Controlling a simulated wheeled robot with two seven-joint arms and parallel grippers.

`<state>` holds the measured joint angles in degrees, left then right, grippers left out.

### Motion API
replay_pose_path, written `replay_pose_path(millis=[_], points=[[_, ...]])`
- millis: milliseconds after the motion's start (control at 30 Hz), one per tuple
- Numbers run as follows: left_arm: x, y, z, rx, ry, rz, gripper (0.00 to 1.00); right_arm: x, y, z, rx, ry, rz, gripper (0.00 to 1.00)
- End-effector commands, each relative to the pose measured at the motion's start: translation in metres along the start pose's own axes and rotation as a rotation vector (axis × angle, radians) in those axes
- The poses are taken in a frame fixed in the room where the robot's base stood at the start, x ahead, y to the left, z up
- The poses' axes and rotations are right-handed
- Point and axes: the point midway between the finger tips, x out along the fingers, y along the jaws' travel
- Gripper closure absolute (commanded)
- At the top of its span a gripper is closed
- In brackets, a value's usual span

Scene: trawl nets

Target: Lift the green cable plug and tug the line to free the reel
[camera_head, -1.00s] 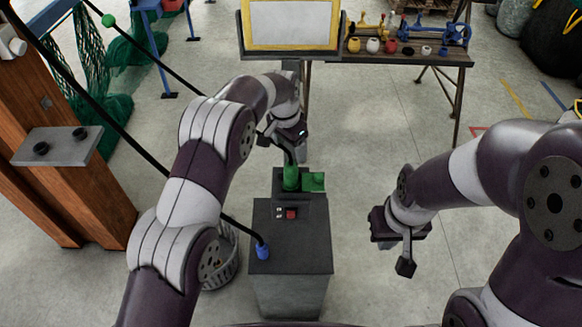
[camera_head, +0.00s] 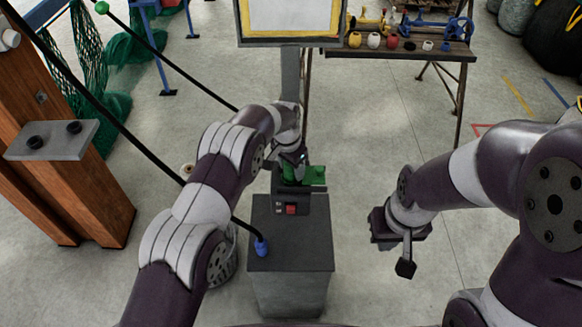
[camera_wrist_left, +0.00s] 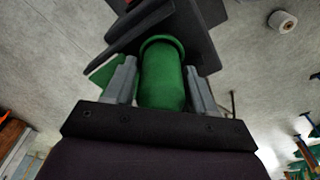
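The green cable plug (camera_head: 290,174) stands at a dark socket block on the back of the grey cabinet (camera_head: 290,247), beside a green block (camera_head: 317,175). In the left wrist view, the plug's thick green body (camera_wrist_left: 163,78) is between my left gripper's fingers (camera_wrist_left: 163,75). They flank it closely; I cannot tell whether they press on it. In the head view, my left gripper (camera_head: 295,170) is down at the plug and partly covers it. A black line (camera_head: 165,68) with a green ball runs behind my left arm. My right gripper (camera_head: 398,246) is empty, right of the cabinet; its finger gap is unclear.
A blue plug (camera_head: 261,246) with another black cable sits on the cabinet's left side, near a red switch (camera_head: 291,209). A yellow-framed board (camera_head: 290,18) stands behind. A workbench (camera_head: 405,52) is back right. A wooden post (camera_head: 60,140) stands left. Floor between is clear.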

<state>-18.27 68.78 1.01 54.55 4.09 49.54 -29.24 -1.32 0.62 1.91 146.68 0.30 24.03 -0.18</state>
Motion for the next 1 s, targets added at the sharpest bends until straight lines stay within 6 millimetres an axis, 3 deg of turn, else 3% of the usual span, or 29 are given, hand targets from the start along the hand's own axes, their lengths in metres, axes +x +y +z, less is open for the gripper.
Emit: replay_pose_path(millis=[33, 133, 167, 467, 700, 1000], points=[[0.0, 0.0, 0.0, 0.0, 0.0, 0.0, 0.62, 0.0, 0.0, 0.0, 0.0, 0.0, 0.0, 1.0], [0.0, 0.0, 0.0, 0.0, 0.0, 0.0, 0.95, 0.0, 0.0, 0.0, 0.0, 0.0, 0.0, 1.0], [0.0, 0.0, 0.0, 0.0, 0.0, 0.0, 1.0, 0.0, 0.0, 0.0, 0.0, 0.0, 0.0, 1.0], [-0.004, -0.001, -0.001, 0.0, 0.003, -0.001, 1.0, 0.004, 0.0, 0.0, 0.0, 0.0, 0.0, 1.0], [-0.037, -0.001, -0.005, 0.0, 0.005, -0.003, 1.0, 0.022, 0.0, 0.003, 0.0, 0.0, 0.0, 1.0], [-0.085, 0.068, -0.028, 0.003, 0.002, 0.0, 1.0, 0.002, 0.0, 0.0, 0.0, 0.0, 0.0, 1.0]])
